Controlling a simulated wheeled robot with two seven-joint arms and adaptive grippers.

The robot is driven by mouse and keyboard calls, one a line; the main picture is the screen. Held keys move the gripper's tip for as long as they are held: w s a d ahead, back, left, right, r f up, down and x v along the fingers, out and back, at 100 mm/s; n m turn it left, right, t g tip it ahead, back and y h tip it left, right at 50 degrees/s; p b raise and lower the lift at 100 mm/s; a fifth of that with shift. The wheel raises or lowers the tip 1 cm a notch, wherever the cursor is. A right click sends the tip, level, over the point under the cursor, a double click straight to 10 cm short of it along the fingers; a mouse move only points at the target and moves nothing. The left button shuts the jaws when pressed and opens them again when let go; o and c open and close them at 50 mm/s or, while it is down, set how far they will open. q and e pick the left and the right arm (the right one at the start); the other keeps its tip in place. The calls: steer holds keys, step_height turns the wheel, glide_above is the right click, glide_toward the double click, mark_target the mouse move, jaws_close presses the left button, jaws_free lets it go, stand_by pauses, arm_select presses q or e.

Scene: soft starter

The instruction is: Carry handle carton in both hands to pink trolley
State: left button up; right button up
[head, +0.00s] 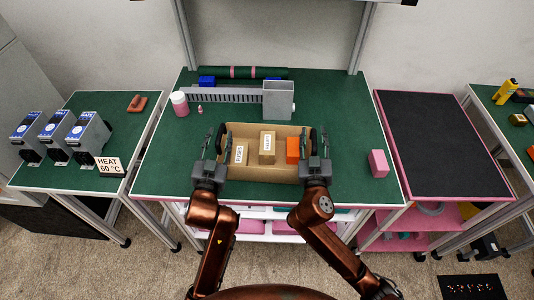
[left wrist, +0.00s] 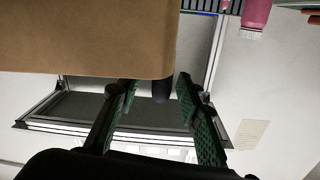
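The handle carton (head: 265,172) is an open brown box on the green-topped bench, with a dark handle at each end. It holds two tan boxes (head: 267,147) and an orange block (head: 292,150). My left gripper (head: 214,143) is at the carton's left end, open. In the left wrist view the carton (left wrist: 90,40) fills the upper left, and the dark handle (left wrist: 162,90) shows between the spread fingertips. My right gripper (head: 320,145) is at the right end by the other handle, its fingers apart. The pink trolley (head: 379,112), with a dark top, stands right of the bench.
A pink block (head: 377,163) lies on the bench right of the carton. A grey bin (head: 278,100), a comb-like grey rack and a pink bottle (head: 180,104) stand behind it. The trolley top (head: 440,140) is clear. Side tables flank both ends.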

arm_select(q)
jaws_close()
arm_select(e)
jaws_close()
arm_select(q)
steer(key=shift+r, duration=0.2)
arm_select(e)
steer(key=shift+r, duration=0.2)
